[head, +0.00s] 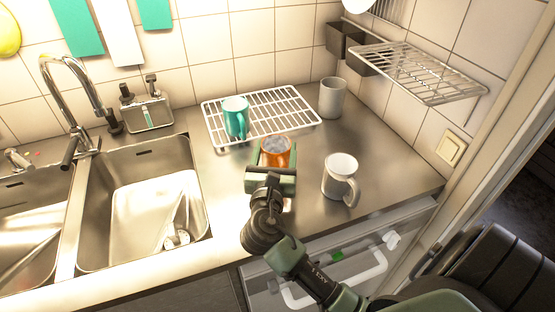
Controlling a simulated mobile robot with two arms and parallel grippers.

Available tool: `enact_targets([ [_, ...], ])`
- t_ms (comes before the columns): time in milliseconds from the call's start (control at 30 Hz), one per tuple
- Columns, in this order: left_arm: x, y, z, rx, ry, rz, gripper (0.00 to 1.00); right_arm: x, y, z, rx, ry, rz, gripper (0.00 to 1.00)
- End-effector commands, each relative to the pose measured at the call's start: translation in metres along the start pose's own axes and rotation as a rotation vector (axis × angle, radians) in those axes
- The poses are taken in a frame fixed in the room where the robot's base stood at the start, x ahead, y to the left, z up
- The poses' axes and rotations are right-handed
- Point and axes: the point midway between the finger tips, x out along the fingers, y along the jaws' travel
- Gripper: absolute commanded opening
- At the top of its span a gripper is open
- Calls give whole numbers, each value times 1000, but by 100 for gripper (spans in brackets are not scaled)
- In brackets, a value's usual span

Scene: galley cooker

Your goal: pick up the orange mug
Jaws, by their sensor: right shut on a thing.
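The orange mug (277,152) stands upright at the front edge of the wire rack on the steel counter, with its open top facing up. My right gripper (273,160) is at the mug from the front, its green fingers on either side, shut on it. The gripper body hides the lower front of the mug, so I cannot tell whether its base touches the counter. My left gripper is not in view.
A teal mug (235,117) stands on the wire rack (285,105). A white mug (341,177) is close on the right, and a grey cup (332,98) stands behind. A double sink (145,205) lies left. A wire shelf (425,75) juts from the wall.

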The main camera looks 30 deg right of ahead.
Motion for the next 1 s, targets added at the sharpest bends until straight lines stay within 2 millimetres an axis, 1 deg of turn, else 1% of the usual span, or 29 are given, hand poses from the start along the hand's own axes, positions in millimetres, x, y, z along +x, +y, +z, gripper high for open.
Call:
enact_targets([
  [167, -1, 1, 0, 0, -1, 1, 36, 0, 0, 4, 2, -1, 0, 14],
  [267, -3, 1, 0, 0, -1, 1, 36, 0, 0, 12, 4, -2, 0, 14],
  [367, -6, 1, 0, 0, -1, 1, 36, 0, 0, 27, 6, -3, -1, 14],
  [467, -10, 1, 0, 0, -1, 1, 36, 0, 0, 49, 7, -5, 0, 14],
  [567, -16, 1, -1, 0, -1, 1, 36, 0, 0, 77, 9, -6, 0, 14],
  [600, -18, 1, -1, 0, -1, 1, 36, 0, 0, 90, 10, -7, 0, 14],
  [700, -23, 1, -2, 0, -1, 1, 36, 0, 0, 120, 10, -6, 0, 14],
  [800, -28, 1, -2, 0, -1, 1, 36, 0, 0, 147, 8, -6, 0, 14],
  [900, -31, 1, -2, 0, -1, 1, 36, 0, 0, 168, 7, -5, 0, 14],
  [1000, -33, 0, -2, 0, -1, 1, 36, 0, 0, 184, 5, -5, 0, 14],
])
